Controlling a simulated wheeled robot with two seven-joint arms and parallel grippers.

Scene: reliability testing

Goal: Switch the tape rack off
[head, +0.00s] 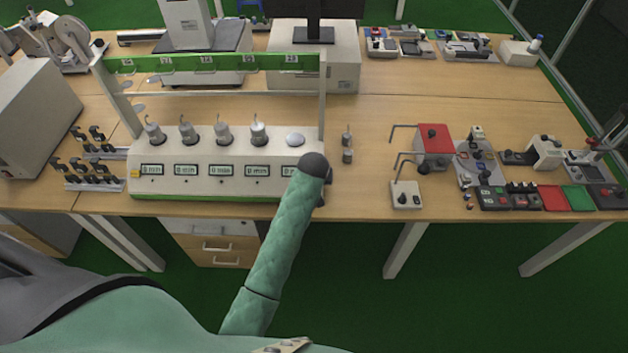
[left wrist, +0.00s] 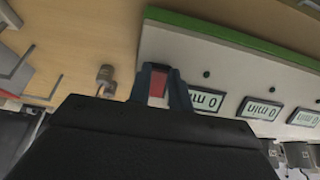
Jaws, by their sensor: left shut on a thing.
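The tape rack (head: 215,187) is a long white box with a green rail above it, on the near part of the table. Several displays on its front read 0 min; the rightmost is partly hidden by my left arm. My left gripper (head: 322,192) is at the rack's right end, mostly hidden behind my arm's dark rounded end in the head view. In the left wrist view, the fingers of my left gripper (left wrist: 160,88) are shut on a small red switch (left wrist: 158,84) on the rack. The switch's position cannot be told. My right gripper is out of view.
Metal weights (head: 223,133) stand on several rack places; the rightmost round place (head: 295,139) is bare. A small metal cylinder (head: 347,147) stands just right of the rack. A white device with a hook (head: 405,195) and a red box (head: 433,142) are further right.

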